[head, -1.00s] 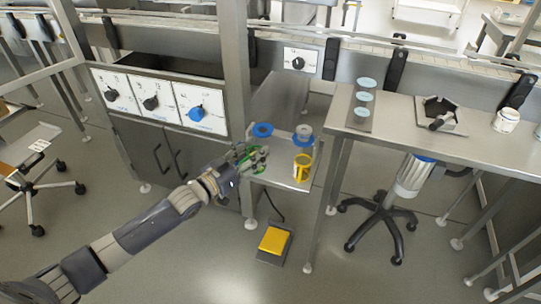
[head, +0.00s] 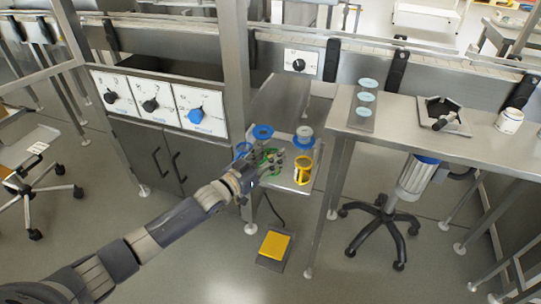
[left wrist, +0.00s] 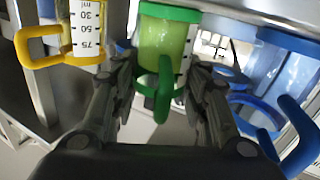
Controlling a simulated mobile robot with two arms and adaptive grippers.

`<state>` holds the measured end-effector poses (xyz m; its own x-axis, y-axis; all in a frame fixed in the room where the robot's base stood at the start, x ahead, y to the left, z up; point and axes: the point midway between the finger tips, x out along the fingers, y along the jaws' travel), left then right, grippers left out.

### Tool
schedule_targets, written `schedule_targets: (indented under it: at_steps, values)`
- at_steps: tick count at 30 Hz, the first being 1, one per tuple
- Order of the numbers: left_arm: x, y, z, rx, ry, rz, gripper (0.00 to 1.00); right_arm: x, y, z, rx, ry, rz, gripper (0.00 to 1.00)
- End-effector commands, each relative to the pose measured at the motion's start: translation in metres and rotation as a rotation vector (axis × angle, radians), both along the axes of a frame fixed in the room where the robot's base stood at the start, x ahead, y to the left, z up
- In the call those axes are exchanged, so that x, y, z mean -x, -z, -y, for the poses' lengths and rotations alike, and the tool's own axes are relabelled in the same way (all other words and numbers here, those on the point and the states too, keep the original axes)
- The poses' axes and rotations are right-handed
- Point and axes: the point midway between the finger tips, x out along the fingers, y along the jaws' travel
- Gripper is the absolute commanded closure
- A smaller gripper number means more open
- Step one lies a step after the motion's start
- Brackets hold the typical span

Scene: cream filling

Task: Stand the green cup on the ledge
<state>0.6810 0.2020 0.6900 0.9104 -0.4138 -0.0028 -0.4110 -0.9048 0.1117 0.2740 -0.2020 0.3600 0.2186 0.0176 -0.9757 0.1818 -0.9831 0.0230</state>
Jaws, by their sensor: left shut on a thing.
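The green cup (head: 268,155) is at the metal ledge (head: 284,181), mostly covered by my left gripper (head: 266,166) in the head view. In the left wrist view, the green cup (left wrist: 163,42) has a clear body with green trim, and my left gripper (left wrist: 160,95) is shut on its green handle. The yellow cup (head: 303,171) stands on the ledge just right of the green one. The blue cup (head: 262,132) is behind it. I cannot tell whether the green cup's base touches the ledge. My right gripper is out of view.
A cabinet with dials (head: 160,103) is on the left. A steel table (head: 390,125) is on the right, with a stool (head: 385,215) beneath it. A yellow pedal (head: 274,245) lies on the floor.

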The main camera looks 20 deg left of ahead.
Motion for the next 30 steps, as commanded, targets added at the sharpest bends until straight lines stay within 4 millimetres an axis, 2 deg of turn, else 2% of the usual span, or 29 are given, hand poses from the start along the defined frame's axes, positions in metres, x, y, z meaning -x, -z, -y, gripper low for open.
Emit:
schedule_targets:
  at_steps: [1, 2, 3, 14, 17, 21, 30]
  values:
    - [0.000, 0.001, 0.000, 0.000, 0.000, 0.001, 1.00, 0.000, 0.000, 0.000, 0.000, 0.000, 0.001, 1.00]
    - [0.000, 0.001, 0.000, 0.000, 0.000, 0.000, 0.52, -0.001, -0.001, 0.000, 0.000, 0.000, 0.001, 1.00]
    - [0.000, 0.001, 0.000, 0.000, 0.000, 0.000, 0.49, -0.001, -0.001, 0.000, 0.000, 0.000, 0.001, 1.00]
    - [0.000, -0.001, 0.000, 0.000, 0.000, 0.000, 0.49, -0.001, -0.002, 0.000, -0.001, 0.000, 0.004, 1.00]
    - [0.008, 0.001, -0.004, 0.000, -0.001, -0.002, 0.49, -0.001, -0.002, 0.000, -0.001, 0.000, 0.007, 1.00]
    - [0.028, 0.000, -0.013, -0.001, -0.001, -0.003, 0.49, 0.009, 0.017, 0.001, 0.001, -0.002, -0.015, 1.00]
    - [0.080, 0.000, -0.036, -0.001, 0.000, -0.003, 0.49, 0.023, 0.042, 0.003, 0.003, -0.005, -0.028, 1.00]
